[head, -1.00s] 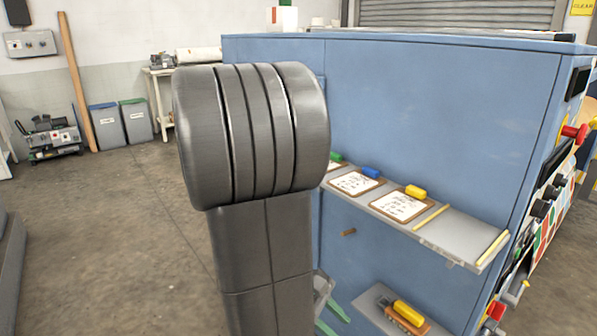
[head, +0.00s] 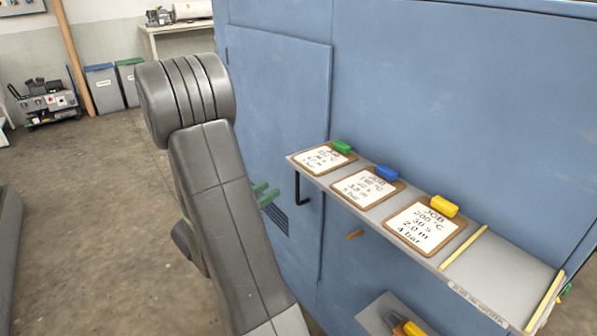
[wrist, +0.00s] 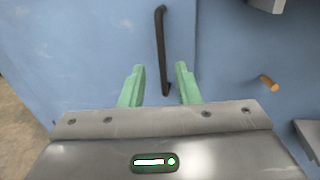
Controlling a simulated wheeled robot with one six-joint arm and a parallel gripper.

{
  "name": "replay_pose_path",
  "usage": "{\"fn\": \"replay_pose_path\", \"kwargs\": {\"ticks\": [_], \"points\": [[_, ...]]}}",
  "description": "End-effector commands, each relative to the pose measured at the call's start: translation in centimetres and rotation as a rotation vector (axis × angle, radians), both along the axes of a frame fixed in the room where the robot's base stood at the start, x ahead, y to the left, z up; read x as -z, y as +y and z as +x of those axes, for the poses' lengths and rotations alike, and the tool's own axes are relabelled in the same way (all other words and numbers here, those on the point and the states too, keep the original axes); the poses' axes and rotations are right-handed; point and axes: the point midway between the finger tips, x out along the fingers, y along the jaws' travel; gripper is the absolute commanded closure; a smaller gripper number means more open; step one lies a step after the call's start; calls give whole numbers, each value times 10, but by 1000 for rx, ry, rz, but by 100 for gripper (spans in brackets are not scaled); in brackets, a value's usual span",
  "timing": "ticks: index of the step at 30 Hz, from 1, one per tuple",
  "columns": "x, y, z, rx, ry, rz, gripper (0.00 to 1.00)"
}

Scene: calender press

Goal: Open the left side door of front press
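The blue press (head: 440,80) fills the middle and right of the head view. Its side door (head: 285,100) is a flat blue panel and looks closed. A black bar handle (head: 301,188) stands upright on it, and the handle also shows in the wrist view (wrist: 161,50). My gripper (wrist: 158,68) has two green fingers, apart and empty. In the wrist view the handle's lower part appears between the fingertips; whether they reach its depth I cannot tell. In the head view the green fingers (head: 265,194) show beside my arm, left of the handle.
A grey shelf (head: 505,275) with clipboards juts from the press, right of the handle. A brown peg (head: 354,235) sticks out below it, and it shows in the wrist view (wrist: 268,82). A lower shelf (head: 375,312) also juts out. Open floor (head: 95,220) lies to the left.

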Motion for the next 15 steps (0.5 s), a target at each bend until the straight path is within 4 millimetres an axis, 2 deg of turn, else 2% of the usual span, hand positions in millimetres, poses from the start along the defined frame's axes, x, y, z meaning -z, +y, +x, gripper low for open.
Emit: {"fn": "replay_pose_path", "kwargs": {"ticks": [15], "points": [[0, -58, 60, 7, -1, 1, 71]]}}
